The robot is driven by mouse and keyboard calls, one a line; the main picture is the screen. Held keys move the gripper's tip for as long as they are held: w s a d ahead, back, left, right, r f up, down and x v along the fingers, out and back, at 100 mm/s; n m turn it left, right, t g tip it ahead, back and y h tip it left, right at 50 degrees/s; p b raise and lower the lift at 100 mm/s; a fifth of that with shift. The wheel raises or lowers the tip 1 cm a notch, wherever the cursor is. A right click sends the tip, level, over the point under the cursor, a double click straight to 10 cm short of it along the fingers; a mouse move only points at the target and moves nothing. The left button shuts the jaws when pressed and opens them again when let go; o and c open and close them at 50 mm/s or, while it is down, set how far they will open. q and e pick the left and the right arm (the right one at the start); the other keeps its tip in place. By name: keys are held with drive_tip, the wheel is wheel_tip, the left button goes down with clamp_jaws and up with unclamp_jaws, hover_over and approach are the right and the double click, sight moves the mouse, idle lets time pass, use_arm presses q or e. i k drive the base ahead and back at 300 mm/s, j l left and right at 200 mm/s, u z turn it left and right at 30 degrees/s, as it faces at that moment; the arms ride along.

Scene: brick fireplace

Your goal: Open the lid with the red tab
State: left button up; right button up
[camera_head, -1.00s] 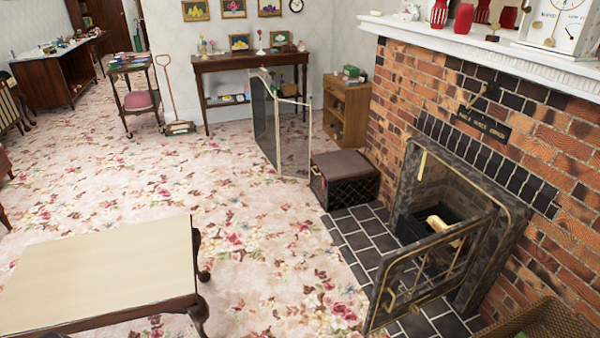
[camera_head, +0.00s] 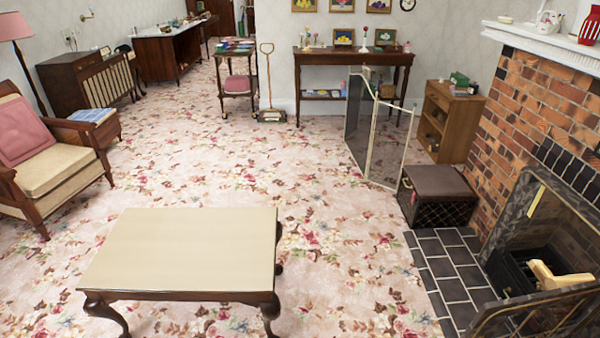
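A dark box (camera_head: 440,210) with a closed brown lid (camera_head: 440,181) stands on the floor at the right, beside the brick fireplace, at the far end of the dark tiled hearth. Neither of my grippers is in view.
A low cream-topped table (camera_head: 180,250) stands in the near foreground. A folding screen (camera_head: 375,130) stands just behind the box. The fireplace's open glass door (camera_head: 535,312) juts out at lower right. Flowered carpet between table and hearth (camera_head: 455,275) is clear.

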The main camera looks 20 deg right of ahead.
sight(426, 181)
drive_tip(key=l+u, duration=0.1)
drive_tip(key=u, duration=0.35)
drive_tip(key=i+l+u, duration=0.1)
drive_tip(key=u, duration=0.3)
drive_tip(key=l+u, duration=0.15)
drive_tip(key=u, duration=0.3)
drive_tip(key=l+u, duration=0.25)
drive_tip(key=l, duration=0.45)
drive_tip(key=l+u, duration=0.25)
drive_tip(key=l, duration=0.5)
drive_tip(key=l+u, duration=0.4)
drive_tip(key=l, duration=1.7)
drive_tip(key=l+z, duration=0.3)
drive_tip(key=l, duration=0.2)
drive_tip(key=l+z, duration=0.3)
drive_tip(key=l, duration=0.25)
